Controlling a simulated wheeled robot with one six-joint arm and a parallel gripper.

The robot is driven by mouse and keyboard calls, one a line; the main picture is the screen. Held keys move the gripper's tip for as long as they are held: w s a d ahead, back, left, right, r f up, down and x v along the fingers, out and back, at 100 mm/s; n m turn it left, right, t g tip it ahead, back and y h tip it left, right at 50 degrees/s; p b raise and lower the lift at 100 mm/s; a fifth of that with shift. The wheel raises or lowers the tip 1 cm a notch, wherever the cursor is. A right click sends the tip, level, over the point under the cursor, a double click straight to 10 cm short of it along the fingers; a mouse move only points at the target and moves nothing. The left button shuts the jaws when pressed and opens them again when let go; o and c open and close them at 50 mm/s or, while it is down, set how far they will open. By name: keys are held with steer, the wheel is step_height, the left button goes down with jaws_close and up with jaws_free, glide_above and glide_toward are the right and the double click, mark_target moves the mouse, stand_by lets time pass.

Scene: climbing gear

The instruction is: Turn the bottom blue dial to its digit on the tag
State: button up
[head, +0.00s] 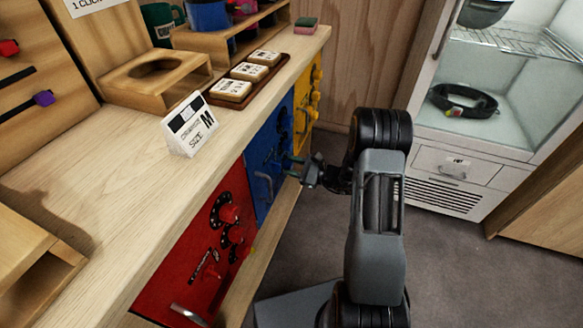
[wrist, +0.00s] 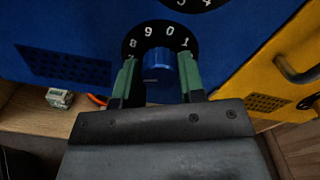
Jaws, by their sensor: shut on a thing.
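The bottom blue dial (wrist: 160,66) is a round blue knob on a black disc with white digits, on the blue front (wrist: 75,25). The digits 8, 9, 0 and 1 show around its upper side; the lower part of the disc is hidden. My gripper (wrist: 160,75) has its green fingers closed on the left and right sides of the knob. In the head view my gripper (head: 291,165) reaches the blue front (head: 262,160) from the right, and the knob cannot be made out there. I cannot make out a tag with the dial's digit.
Another dial disc (wrist: 187,3) is just above, cut off by the frame. The red front (head: 190,262) with red knobs is nearer, and the yellow front (head: 305,105) is beyond. A handle (head: 264,188) projects from the blue front. The floor (head: 480,265) at right is clear.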

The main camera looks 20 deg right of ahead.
steer(key=shift+w+d, duration=0.1)
steer(key=o, duration=0.7)
steer(key=shift+o, duration=1.1)
steer(key=p+v, duration=0.2)
steer(key=v, duration=1.1)
steer(key=shift+s+d, duration=0.25)
steer(key=shift+s, duration=0.1)
